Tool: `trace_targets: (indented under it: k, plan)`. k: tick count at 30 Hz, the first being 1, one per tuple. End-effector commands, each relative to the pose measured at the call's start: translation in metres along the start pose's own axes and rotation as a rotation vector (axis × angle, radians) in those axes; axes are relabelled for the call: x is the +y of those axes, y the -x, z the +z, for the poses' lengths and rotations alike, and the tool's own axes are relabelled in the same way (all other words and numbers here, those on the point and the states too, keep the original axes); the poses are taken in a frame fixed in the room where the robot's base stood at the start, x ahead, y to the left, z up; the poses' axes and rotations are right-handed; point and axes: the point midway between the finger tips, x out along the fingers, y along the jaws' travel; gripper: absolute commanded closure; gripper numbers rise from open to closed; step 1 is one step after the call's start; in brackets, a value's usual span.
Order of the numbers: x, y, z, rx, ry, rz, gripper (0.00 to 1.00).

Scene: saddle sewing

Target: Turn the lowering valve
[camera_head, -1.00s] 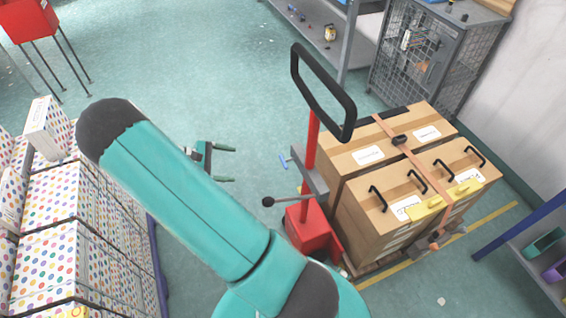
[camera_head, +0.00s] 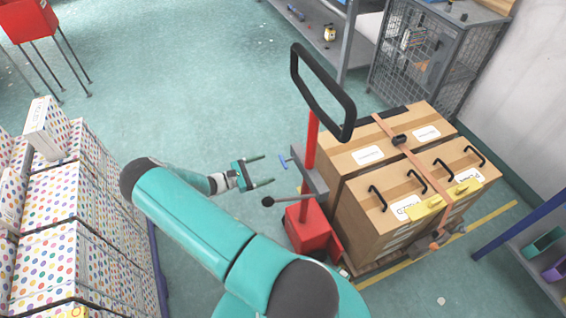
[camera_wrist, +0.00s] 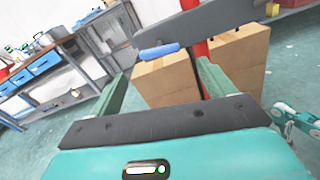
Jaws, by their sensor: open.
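A pallet jack with a red column (camera_head: 311,140) and a black loop handle (camera_head: 323,92) stands in the middle of the head view. A small blue-tipped lever (camera_head: 284,161) sticks out from the left of its grey bracket (camera_head: 312,180); it looks like the lowering valve. In the wrist view the blue grip (camera_wrist: 159,51) shows ahead, beyond and between the fingers. A lever with a black ball knob (camera_head: 268,201) sticks out lower down. My gripper (camera_head: 262,170) is open and empty, its fingers pointing right, short of the blue lever and apart from it.
Strapped cardboard boxes (camera_head: 385,225) with black handles stand on the pallet right of the jack. Dotted boxes (camera_head: 80,230) are stacked at the left. A wire cage cabinet (camera_head: 425,55) stands at the back. The floor (camera_head: 200,90) behind my gripper is clear.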

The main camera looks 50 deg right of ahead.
Motion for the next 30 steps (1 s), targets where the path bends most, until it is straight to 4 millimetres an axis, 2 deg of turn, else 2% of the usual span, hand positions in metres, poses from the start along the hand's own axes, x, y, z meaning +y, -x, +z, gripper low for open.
trace_targets:
  k: [6, 12, 16, 24, 30]
  plan:
    - [-0.001, -0.045, 0.0, -0.001, 0.001, -0.003, 0.18]
    - [-0.001, -0.073, -0.001, 0.001, 0.001, -0.002, 0.18]
    - [0.0, -0.081, 0.0, 0.001, 0.001, 0.0, 0.18]
    - [0.0, -0.082, 0.0, 0.001, 0.0, 0.0, 0.18]
    - [0.0, -0.082, 0.0, 0.002, 0.0, 0.0, 0.57]
